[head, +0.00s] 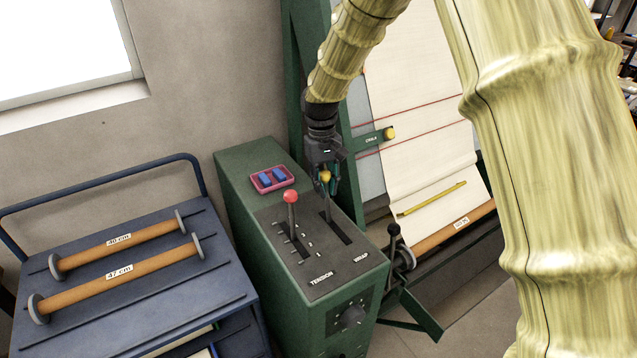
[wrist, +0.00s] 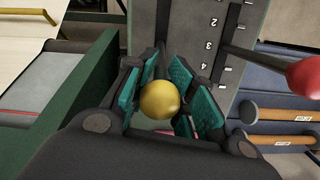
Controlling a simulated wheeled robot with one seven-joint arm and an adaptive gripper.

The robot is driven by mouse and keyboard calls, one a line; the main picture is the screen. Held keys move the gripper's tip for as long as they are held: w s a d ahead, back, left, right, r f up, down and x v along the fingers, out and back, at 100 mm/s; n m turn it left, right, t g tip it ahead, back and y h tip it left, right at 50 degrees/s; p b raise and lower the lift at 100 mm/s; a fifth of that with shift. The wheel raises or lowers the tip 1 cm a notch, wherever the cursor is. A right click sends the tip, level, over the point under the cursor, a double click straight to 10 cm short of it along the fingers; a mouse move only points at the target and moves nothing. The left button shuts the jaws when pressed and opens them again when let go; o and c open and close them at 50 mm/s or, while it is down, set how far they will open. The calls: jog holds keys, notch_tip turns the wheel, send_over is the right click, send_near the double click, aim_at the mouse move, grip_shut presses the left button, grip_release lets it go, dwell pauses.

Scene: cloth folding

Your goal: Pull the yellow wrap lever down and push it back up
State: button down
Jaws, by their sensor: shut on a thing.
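The yellow wrap lever knob (head: 325,176) tops a dark stem that rises from the slot marked WRAP on the green console (head: 240,225). The stem stands toward the far end of its slot, and the bare slot runs toward the label. My gripper (head: 327,178) comes down from above and is shut on the knob. In the wrist view the yellow knob (wrist: 160,100) sits between the teal finger pads of my gripper (wrist: 170,95). The pads hide part of the stem.
The red-knobbed tension lever (head: 291,198) stands just left of the wrap lever. A pink tray (head: 272,179) with blue blocks lies behind it. A blue cart (head: 100,240) with two rollers is at left. A cloth roller (head: 455,232) is at right.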

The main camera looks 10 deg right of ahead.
jog(key=shift+w+a+r, duration=0.1)
jog(key=shift+w+r, duration=0.3)
jog(key=shift+w, duration=0.25)
jog(key=c, duration=1.4)
grip_release()
jog(key=shift+o, duration=0.2)
jog(key=shift+s+f, duration=0.2)
jog(key=shift+f, duration=0.05)
notch_tip(320, 180, up, 12)
jog(key=w, duration=0.1)
jog(key=shift+a, duration=0.2)
jog(key=shift+d, duration=0.1)
